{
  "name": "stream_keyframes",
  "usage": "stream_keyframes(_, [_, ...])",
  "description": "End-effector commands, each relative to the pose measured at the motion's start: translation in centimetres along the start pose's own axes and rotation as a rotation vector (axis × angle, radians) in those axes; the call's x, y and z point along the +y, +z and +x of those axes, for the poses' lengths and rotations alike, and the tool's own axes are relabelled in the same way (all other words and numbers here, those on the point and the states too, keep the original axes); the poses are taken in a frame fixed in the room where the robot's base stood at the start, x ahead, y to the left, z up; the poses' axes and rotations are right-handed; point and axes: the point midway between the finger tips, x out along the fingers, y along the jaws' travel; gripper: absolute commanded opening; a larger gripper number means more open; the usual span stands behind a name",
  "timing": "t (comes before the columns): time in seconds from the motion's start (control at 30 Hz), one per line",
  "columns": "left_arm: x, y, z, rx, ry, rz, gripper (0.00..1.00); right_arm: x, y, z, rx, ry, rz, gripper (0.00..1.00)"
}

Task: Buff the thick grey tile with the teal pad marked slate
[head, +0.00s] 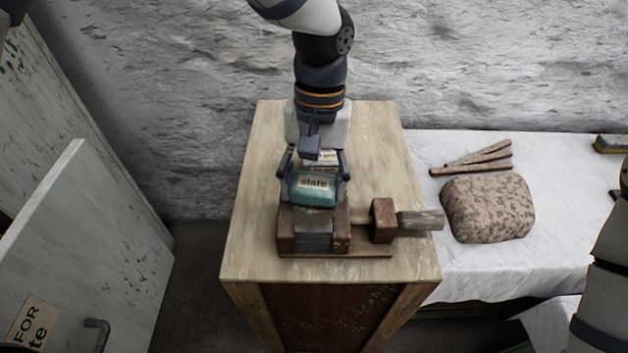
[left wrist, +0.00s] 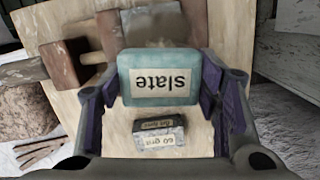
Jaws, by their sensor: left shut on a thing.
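The teal pad (head: 314,190), with a label reading slate, is between the fingers of my left gripper (head: 314,178), which is shut on it. The pad also shows in the left wrist view (left wrist: 157,99), its label upside down. The grey tile (head: 313,236) sits between the brown wooden jaws of a clamp on the wooden stand. The pad is at the tile's far end in the head view; I cannot tell whether they touch. In the left wrist view the pad hides part of the clamp area. My right gripper is out of view.
The clamp's wooden handle (head: 420,221) points right. A speckled brown lump (head: 488,208) and thin sticks (head: 478,158) lie on the white cloth. A pale panel (head: 85,250) stands left.

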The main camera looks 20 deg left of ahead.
Motion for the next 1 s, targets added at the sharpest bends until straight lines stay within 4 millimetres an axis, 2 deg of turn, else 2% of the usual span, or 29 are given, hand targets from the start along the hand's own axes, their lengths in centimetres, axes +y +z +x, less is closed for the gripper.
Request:
stream_keyframes(0.7, [0.1, -0.2, 1.2, 0.0, -0.001, 0.001, 0.1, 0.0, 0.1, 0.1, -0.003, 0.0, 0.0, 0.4])
stream_keyframes(1.0, [1.6, -0.2, 1.2, 0.0, -0.001, 0.001, 0.1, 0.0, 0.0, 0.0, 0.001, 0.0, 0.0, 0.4])
